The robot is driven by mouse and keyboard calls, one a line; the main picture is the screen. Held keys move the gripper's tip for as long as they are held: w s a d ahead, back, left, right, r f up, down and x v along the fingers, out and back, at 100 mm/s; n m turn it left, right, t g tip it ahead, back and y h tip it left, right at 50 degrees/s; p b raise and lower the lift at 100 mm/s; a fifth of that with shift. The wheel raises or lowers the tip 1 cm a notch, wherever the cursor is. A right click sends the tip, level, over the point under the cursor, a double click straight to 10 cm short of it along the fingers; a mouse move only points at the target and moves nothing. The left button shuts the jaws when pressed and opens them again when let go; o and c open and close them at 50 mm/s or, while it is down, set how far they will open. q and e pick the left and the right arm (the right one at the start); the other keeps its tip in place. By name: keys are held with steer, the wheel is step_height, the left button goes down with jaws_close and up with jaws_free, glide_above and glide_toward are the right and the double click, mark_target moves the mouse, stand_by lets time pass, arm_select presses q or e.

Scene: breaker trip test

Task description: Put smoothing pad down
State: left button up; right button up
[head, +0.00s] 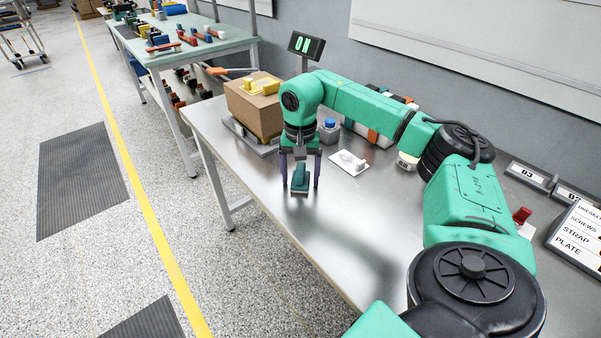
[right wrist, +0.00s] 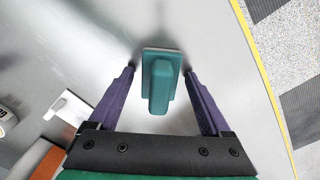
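The smoothing pad (head: 299,182) is a teal block with a raised grip and a thin pale base. It appears to rest on the bare steel table (head: 352,222) near its left edge. It also shows in the right wrist view (right wrist: 160,82). My right gripper (head: 300,186) points down over the pad with one purple finger on each side. In the right wrist view the fingers (right wrist: 159,70) are spread wide, with a visible gap between each and the pad's grip. My left gripper is not in view.
A cardboard box (head: 254,108) with a yellow item on top sits on a scale behind the gripper; its display (head: 306,45) reads ON. A white plate (head: 348,163) and a blue-capped jar (head: 329,130) stand nearby. The table front is clear. A label board (head: 580,232) lies at right.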

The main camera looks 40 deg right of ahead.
mark_target(300, 168)
steer(key=shift+r, duration=0.25)
step_height(300, 168, up, 12)
steer(key=p, duration=0.1)
stand_by(0.5)
